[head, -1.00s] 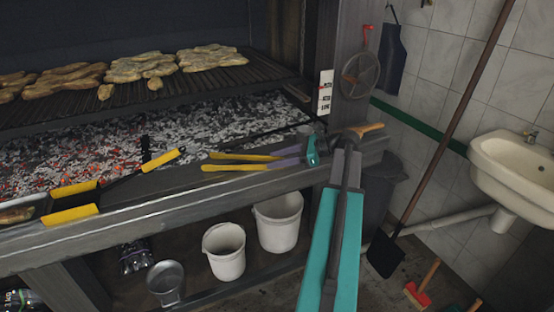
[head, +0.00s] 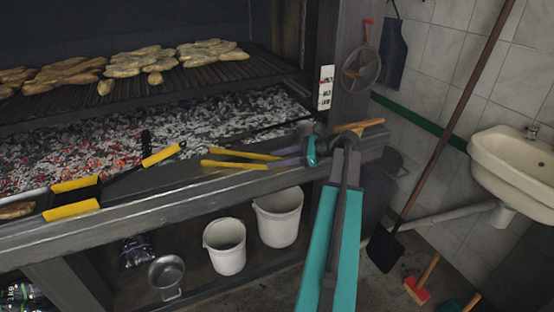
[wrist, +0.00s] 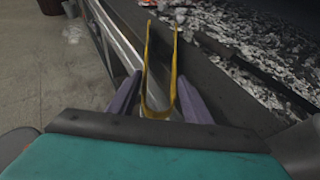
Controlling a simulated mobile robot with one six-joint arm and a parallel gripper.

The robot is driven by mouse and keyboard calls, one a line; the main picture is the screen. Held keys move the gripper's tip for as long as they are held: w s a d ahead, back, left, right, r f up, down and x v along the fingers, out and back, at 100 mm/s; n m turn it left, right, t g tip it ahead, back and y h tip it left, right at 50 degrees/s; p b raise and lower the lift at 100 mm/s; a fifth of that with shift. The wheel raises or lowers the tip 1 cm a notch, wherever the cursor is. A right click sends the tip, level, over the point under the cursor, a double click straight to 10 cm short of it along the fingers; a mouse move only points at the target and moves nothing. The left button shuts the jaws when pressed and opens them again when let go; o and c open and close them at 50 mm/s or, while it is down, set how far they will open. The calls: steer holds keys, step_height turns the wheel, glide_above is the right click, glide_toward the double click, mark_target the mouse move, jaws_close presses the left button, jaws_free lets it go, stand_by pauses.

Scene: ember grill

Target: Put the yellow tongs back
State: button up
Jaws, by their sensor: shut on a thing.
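The yellow tongs (head: 236,165) are a slim U-shaped pair with two long arms. They lie along the grill's front ledge, arms pointing left in the head view. My gripper (head: 285,155), teal with purple fingers, is shut on them near their bent end. In the wrist view, my gripper (wrist: 158,100) has a purple finger on each side of the tongs (wrist: 147,60), whose arms point away along the ledge. I cannot tell whether the tongs touch the ledge or hover just above it.
A black tool with yellow grips (head: 73,211) lies on the ledge at left. Glowing coals (head: 130,145) and a grate with bread (head: 211,54) are behind. White buckets (head: 278,219) stand below. A wooden handle (head: 358,127) is right of my gripper.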

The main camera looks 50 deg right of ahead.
steer(key=o, duration=0.8)
steer(key=shift+s, duration=0.1)
steer(key=v, duration=1.3)
steer(key=shift+s+d+r, duration=0.2)
steer(key=shift+s, duration=0.05)
